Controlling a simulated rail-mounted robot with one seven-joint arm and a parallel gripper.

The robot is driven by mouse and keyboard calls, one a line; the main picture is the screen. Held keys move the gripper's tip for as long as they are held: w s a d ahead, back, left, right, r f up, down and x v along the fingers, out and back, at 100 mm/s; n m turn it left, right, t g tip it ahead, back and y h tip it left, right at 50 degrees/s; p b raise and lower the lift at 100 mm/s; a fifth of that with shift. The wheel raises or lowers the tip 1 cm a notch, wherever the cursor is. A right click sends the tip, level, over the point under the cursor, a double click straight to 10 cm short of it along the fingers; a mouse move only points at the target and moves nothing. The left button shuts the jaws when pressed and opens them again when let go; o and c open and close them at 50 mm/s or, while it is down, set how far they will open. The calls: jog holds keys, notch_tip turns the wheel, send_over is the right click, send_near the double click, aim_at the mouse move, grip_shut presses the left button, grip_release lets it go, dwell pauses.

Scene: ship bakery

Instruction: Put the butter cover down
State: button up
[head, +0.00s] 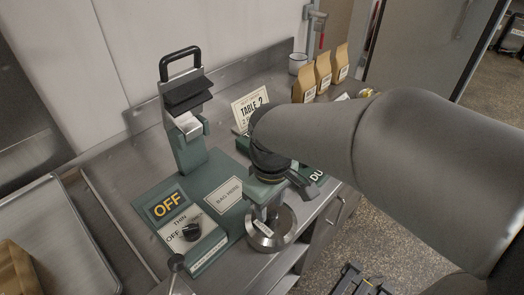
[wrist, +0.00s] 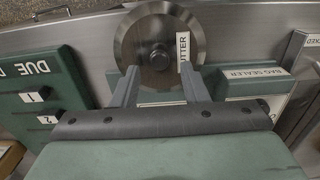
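The butter cover (head: 285,226) is a round steel lid with a dark knob, sitting at the front edge of the steel counter, right of the green bag sealer. In the wrist view the cover (wrist: 137,28) shows a label partly reading "BUTTER", and its knob (wrist: 158,57) lies between and just beyond my fingertips. My gripper (head: 264,214) points down over the cover. In the wrist view my gripper (wrist: 159,72) has its fingers apart, with gaps visible on both sides of the knob. What lies under the cover is hidden.
The bag sealer (head: 207,222) with its "OFF" panel stands left. A "TABLE 2" card (head: 250,105), brown bags (head: 324,72) and a white cup (head: 298,63) stand behind. A green "DUE" board (wrist: 45,90) is close beside the cover. A tray (head: 62,235) is at far left.

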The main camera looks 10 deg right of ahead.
notch_tip(320, 180, up, 13)
jog(key=p, duration=0.1)
jog(key=s+d+f+m, duration=0.3)
jog(key=d+f+m, duration=0.1)
jog(key=f, duration=0.3)
jog(key=s+d+f+m, duration=0.3)
jog(key=d+f+m, duration=0.1)
jog(key=f, duration=0.3)
jog(key=shift+s+d, duration=0.35)
